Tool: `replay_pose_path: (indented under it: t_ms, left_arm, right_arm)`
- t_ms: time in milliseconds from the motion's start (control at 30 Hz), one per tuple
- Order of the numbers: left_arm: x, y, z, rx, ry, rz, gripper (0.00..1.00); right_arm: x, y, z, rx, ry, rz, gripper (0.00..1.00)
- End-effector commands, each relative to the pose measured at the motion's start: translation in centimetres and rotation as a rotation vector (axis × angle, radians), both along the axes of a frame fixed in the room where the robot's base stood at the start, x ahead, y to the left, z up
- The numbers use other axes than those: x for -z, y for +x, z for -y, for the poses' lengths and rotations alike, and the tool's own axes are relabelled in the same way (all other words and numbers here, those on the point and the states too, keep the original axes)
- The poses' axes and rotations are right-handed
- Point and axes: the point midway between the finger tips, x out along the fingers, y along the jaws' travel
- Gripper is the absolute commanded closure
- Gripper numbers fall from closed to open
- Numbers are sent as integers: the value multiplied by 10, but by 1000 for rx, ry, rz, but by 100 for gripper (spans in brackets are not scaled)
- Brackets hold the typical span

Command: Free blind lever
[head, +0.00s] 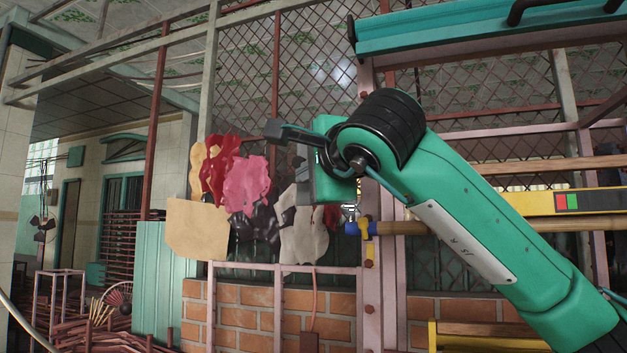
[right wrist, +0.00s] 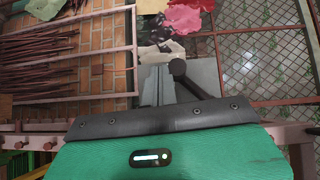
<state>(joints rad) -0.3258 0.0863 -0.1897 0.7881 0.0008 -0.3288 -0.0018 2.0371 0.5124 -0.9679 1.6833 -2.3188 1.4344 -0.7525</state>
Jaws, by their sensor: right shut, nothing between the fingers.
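My right gripper (head: 303,168) is in the middle of the head view, at the end of my green arm, with its fingers partly hidden. In the right wrist view its grey fingers (right wrist: 158,84) are shut with nothing between them. A dark bar with a knob-like end (head: 274,129) sticks out to the left just above the gripper. In the right wrist view a dark bar with a rounded end (right wrist: 178,67) shows just right of the fingers, apart from them. Its base is hidden behind the gripper housing, so I cannot tell what it is fixed to. My left gripper is out of view.
Red, pink and tan cloth-like sheets (head: 247,183) hang behind the gripper at the left. A brown pole with a blue fitting (head: 366,228) lies just below. A mesh fence (head: 470,87) and a low brick wall (head: 245,310) close off the back.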

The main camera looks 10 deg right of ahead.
Motion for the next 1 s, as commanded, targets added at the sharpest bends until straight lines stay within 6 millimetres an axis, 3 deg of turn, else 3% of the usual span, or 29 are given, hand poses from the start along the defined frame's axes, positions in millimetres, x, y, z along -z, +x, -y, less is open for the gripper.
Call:
replay_pose_path:
  t_ms: [433,567,667,1000]
  left_arm:
    - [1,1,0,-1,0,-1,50]
    - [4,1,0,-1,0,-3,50]
    - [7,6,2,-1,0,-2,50]
    - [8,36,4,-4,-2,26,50]
  right_arm:
    - [-3,2,-3,1,0,1,100]
    - [-2,-5,-2,0,1,2,100]
    - [-2,-20,1,0,0,4,100]
    - [-5,-95,15,0,1,5,100]
